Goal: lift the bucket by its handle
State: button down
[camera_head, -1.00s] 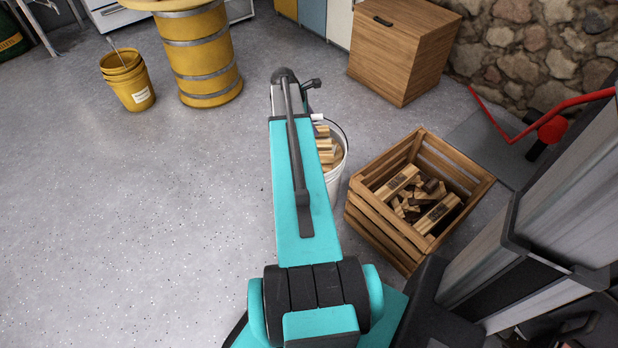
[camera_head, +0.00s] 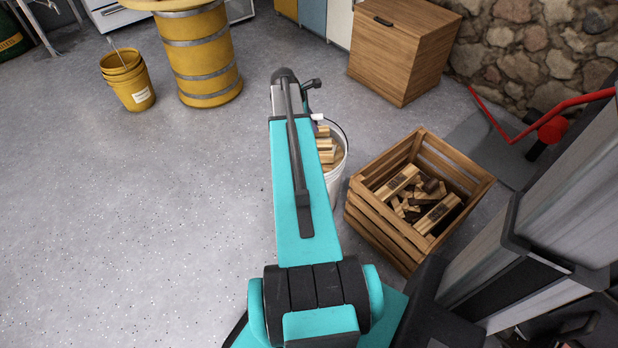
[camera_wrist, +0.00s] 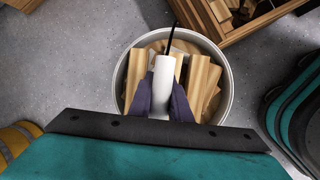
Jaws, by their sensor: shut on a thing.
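The bucket (camera_head: 337,183) is white and holds several pieces of split wood. In the head view my arm hides its left part. In the wrist view its round rim (camera_wrist: 229,85) shows below my gripper, with the wood inside. My gripper (camera_wrist: 163,92) is over the middle of the bucket, its two dark fingers shut on the white grip of the handle (camera_wrist: 163,70). A thin dark handle wire runs up from the grip in the wrist view. In the head view the fingers are hidden behind my arm. I cannot tell whether the bucket touches the floor.
A wooden crate (camera_head: 365,225) with wood pieces stands close to the right of the bucket. A wooden cabinet (camera_head: 400,50) is behind. A yellow barrel (camera_head: 203,58) and yellow bucket (camera_head: 130,90) stand at the upper left. The floor at left (camera_head: 130,220) is clear.

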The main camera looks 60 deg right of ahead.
aim_at(313, 115)
dwell(0.6)
jog(key=shift+d+r, duration=0.1)
jog(key=shift+r, duration=0.05)
jog(key=shift+r, duration=0.15)
jog(key=shift+r+p, duration=0.55)
jog(key=shift+r, duration=1.15)
jog(key=s+a+r+p, duration=0.1)
jog(key=s+a+p, duration=0.2)
jog(key=s+a, duration=0.4)
jog(key=a, duration=0.4)
jog(key=shift+s+r+p, duration=0.2)
jog(key=shift+p, duration=0.15)
jog(key=p, duration=0.4)
jog(key=shift+s+a+p, duration=0.15)
jog(key=shift+a+p, duration=0.15)
jog(key=shift+p, duration=0.05)
